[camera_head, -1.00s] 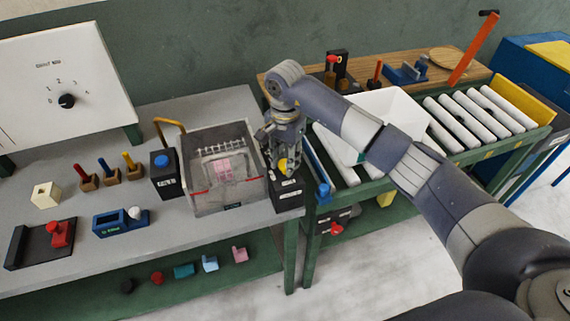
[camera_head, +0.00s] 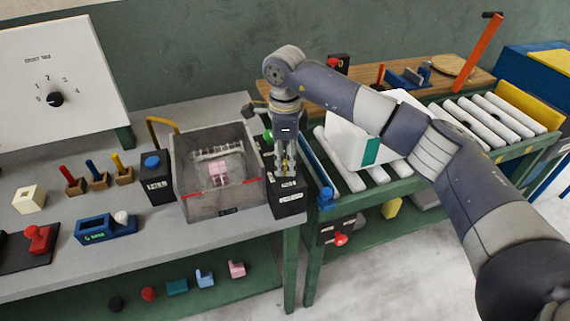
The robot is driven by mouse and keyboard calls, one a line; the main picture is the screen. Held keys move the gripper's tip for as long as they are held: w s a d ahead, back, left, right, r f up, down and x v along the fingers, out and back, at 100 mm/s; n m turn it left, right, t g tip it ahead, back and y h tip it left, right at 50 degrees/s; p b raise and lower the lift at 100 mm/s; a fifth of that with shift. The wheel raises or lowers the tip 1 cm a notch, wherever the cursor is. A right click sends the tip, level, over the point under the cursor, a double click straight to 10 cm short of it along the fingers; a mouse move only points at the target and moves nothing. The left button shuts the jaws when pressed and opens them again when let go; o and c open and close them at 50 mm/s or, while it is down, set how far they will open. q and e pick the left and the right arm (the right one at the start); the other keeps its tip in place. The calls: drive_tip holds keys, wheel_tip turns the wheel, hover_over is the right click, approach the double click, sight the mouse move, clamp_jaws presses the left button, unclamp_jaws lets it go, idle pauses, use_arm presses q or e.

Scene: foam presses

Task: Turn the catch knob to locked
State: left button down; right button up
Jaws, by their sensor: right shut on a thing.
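The catch knob is mostly hidden between the fingers of my right gripper (camera_head: 286,166); its pointing direction cannot be told. It sits on a black box (camera_head: 288,197) with white labels, at the right end of the grey bench. My right gripper points straight down over this box and is shut on the knob. Beside the box stands the press, a clear-walled grey case (camera_head: 196,192) with a pink piece (camera_head: 218,172) inside. My left gripper is not in view.
A black box with a blue button (camera_head: 154,176) stands left of the press. A green round part (camera_head: 268,136) shows beside my gripper. Small pegs, blocks and a dial board (camera_head: 55,85) are at left.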

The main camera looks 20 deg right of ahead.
sight(285, 163)
drive_tip(key=m+b, duration=0.1)
drive_tip(key=m, duration=0.4)
drive_tip(key=shift+b, duration=0.4)
drive_tip(key=shift+r+m, duration=0.1)
drive_tip(key=shift+m, duration=0.2)
drive_tip(key=o, duration=0.8)
drive_tip(key=shift+r, duration=0.2)
wheel_tip(285, 163, up, 12)
drive_tip(key=shift+f, duration=0.25)
